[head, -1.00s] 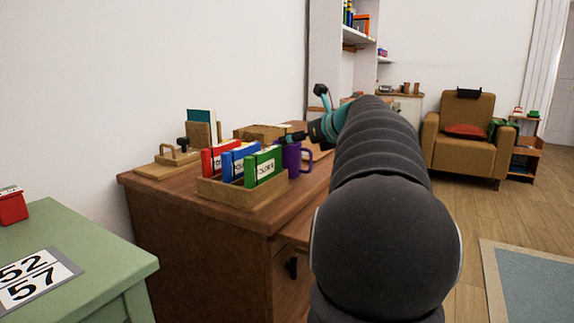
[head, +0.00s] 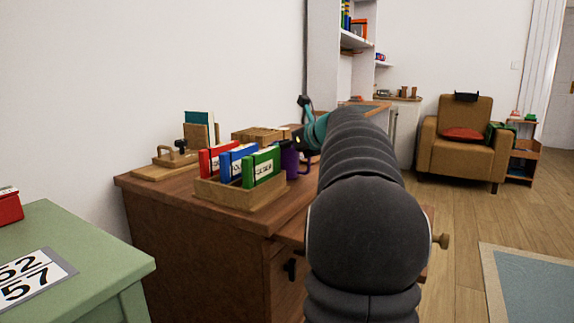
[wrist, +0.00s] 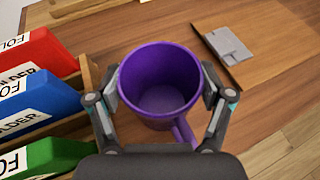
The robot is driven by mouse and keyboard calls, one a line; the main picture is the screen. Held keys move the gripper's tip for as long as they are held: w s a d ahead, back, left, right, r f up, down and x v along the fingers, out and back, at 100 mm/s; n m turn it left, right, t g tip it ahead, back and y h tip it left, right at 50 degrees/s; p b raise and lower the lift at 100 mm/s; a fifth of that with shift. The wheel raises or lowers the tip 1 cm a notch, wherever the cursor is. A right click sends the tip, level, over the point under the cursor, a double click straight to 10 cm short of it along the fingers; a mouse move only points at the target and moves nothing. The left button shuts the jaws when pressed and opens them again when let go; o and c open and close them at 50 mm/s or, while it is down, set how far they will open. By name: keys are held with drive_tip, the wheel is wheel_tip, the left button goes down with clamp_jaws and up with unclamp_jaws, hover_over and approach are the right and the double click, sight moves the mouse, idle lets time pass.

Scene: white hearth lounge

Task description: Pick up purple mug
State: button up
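The purple mug (head: 290,161) stands on the brown wooden desk, just right of the folder holder and partly hidden by it and by my arm. In the wrist view I look down into the empty mug (wrist: 160,84), its handle toward the lower right. My gripper (wrist: 160,88) is open, with one finger on the left and one on the right of the mug's rim. Both fingers are very close to its wall; I cannot tell if they touch it. In the head view my gripper (head: 297,142) is at the mug's top, mostly hidden.
A wooden holder (head: 238,197) with red, blue and green folders (head: 262,167) stands close left of the mug. A green table (head: 80,255) is at the front left. An armchair (head: 460,150) stands far right.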

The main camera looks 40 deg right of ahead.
drive_tip(key=c, duration=1)
drive_tip(key=shift+r, duration=0.1)
drive_tip(key=shift+c, duration=0.2)
